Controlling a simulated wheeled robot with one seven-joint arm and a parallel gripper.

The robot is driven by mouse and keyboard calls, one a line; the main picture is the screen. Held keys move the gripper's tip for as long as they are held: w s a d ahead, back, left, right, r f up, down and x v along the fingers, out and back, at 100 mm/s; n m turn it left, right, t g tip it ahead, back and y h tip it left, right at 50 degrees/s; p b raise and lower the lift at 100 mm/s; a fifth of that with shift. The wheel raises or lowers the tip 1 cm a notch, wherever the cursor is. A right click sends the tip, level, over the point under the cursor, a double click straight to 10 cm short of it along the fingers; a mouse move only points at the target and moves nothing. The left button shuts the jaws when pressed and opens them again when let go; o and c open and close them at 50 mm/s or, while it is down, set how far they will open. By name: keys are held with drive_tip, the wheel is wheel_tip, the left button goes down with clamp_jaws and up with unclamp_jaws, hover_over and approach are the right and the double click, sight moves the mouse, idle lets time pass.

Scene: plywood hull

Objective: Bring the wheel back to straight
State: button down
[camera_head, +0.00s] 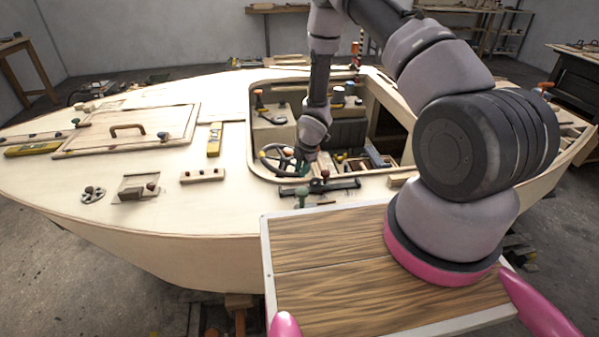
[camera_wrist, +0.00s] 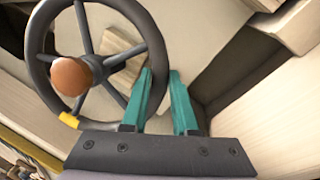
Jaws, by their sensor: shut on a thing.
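The wheel (camera_head: 270,165) is a dark, spoked steering wheel in the open cockpit, with a brown-orange ball at its middle. It fills the left of the wrist view (camera_wrist: 39,75). A yellow mark (camera_wrist: 69,120) on its rim lies at the lower left there, and at the rim's left side in the head view (camera_head: 262,154). My gripper (camera_wrist: 162,75) has teal fingers, shut on the rim at the wheel's right side. The exact contact is partly hidden by the left finger. In the head view my gripper (camera_head: 302,168) is small and partly hidden by my wrist.
The cockpit opening has a raised wooden rim (camera_head: 251,130). A black clamp-like tool (camera_head: 325,187) lies on the near deck. A tray of tools (camera_head: 375,158) sits right of the wheel. A pale wall and dark panel (camera_wrist: 245,75) stand right of my fingers.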

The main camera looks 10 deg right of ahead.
drive_tip(key=c, duration=0.7)
unclamp_jaws()
drive_tip(key=shift+r, duration=0.1)
drive_tip(key=v, duration=1)
drive_tip(key=shift+d+r, duration=0.1)
drive_tip(key=shift+r, duration=0.2)
